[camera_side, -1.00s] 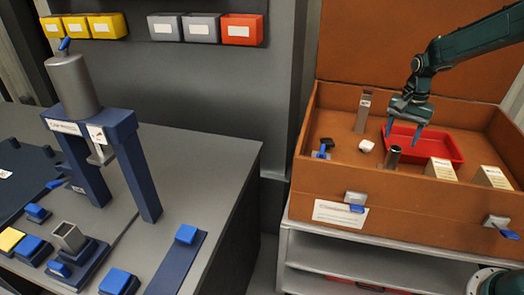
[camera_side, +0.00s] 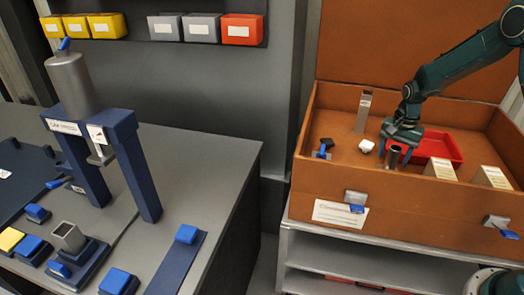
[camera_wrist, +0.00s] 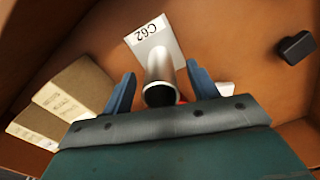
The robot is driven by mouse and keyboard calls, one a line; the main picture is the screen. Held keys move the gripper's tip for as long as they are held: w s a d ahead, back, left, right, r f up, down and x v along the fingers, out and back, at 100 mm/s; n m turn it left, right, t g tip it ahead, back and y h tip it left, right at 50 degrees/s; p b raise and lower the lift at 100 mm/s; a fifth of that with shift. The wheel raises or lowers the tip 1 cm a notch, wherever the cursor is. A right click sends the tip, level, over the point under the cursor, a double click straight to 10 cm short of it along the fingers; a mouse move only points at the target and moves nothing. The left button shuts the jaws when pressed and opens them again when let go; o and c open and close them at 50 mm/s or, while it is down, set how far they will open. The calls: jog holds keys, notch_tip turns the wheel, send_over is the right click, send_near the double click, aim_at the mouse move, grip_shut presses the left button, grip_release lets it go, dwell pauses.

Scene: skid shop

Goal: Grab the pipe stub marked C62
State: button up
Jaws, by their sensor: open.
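The pipe stub (camera_wrist: 160,62) is a round metal tube with a dark open end. It stands in the brown case, with a white label reading C62 (camera_wrist: 142,32) beside its base in the wrist view. In the side view the stub (camera_side: 392,159) is near the case's front wall. My gripper (camera_wrist: 160,76) is open, with one blue finger on each side of the stub and small gaps showing. It also shows above the stub in the side view (camera_side: 396,152). Whether the fingers touch the stub cannot be told.
The brown case (camera_side: 325,180) also holds a red tray (camera_side: 440,147), an upright square tube (camera_side: 363,108), a white piece (camera_side: 366,146) and a black block (camera_wrist: 296,47). Two beige boxes (camera_side: 440,168) (camera_side: 491,177) stand to the right. The grey bench (camera_side: 215,165) is at left.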

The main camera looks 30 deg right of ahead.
jog(key=shift+f, duration=0.7)
grip_shut()
